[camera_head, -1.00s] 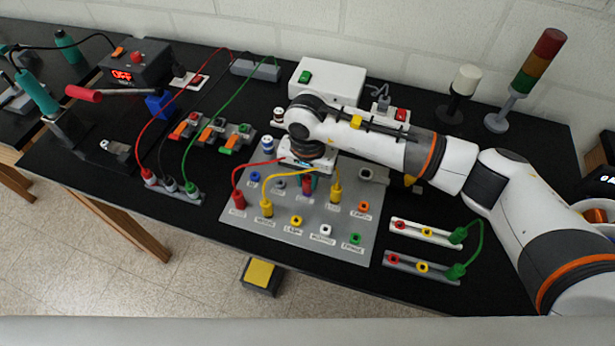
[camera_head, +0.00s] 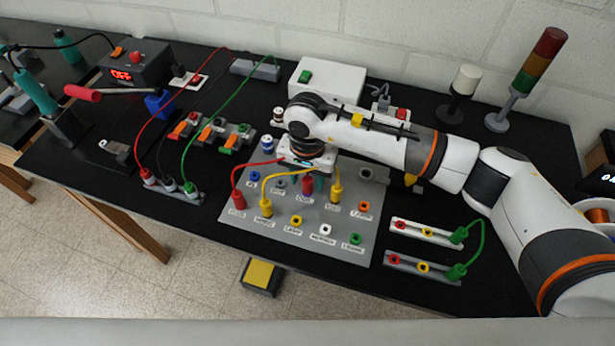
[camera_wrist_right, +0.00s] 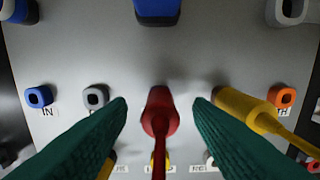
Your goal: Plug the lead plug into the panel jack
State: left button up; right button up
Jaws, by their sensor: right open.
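The grey panel (camera_head: 300,249) lies on the black bench with coloured, labelled jacks. A red lead plug (camera_head: 307,185) stands upright at the panel's back row; it also shows in the right wrist view (camera_wrist_right: 158,108), with its cable running toward the bottom edge. The red lead's other plug (camera_head: 237,199) stands at the panel's left side. My right gripper (camera_wrist_right: 160,105) is over the panel, open, with its green fingers either side of the red plug and gaps on both sides. How deep the plug sits is hidden. My left gripper is out of view.
A yellow lead plug (camera_wrist_right: 245,108) stands close to my right finger; its other plug (camera_head: 265,207) is at the panel's front left. Blue (camera_wrist_right: 39,97), grey (camera_wrist_right: 95,97) and orange (camera_wrist_right: 282,96) jacks look empty. Strips with a green lead (camera_head: 480,245) lie to the right.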

notch_tip(320, 180, up, 12)
jog(key=b, duration=0.3)
jog(key=shift+f, duration=0.2)
